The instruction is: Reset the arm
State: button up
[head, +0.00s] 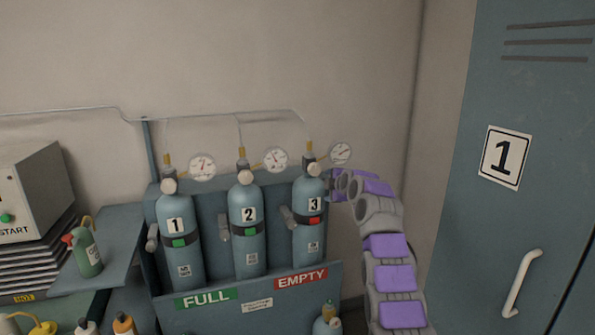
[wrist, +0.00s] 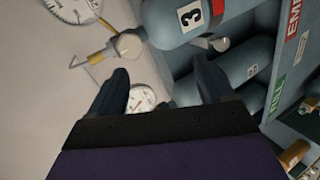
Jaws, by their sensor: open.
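My arm (head: 393,275) rises at the right of the head view and bends left at its top, its end reaching beside cylinder 3 (head: 308,235). The fingers are largely hidden there. In the wrist view my gripper (wrist: 162,72) is open, its two dark fingers apart with nothing held between them. Cylinder 3 also shows at the top of the wrist view (wrist: 165,22), beyond the fingertips. I cannot tell whether the gripper touches it.
Cylinder 1 (head: 178,250) and cylinder 2 (head: 246,240) stand upright in the blue rack (head: 240,315) left of cylinder 3. Gauges top the cylinders. A blue locker (head: 535,150) is at right; a shelf with a green spray bottle (head: 86,254) is at left.

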jog(key=s+d+f+m+g+h, duration=0.1)
jog(key=s+f+m+g, duration=0.3)
jog(key=s, duration=2.1)
jog(key=s+d+f+m+g+h, duration=0.1)
jog(key=s+f+m+g, duration=0.4)
jog(key=s, duration=1.9)
jog(key=s+d+f+m+g+h, duration=0.1)
jog(key=s+f+m+g, duration=0.4)
jog(key=s, duration=2)
jog(key=f+m, duration=0.1)
jog(key=m, duration=0.4)
jog(key=shift+s+h, duration=0.3)
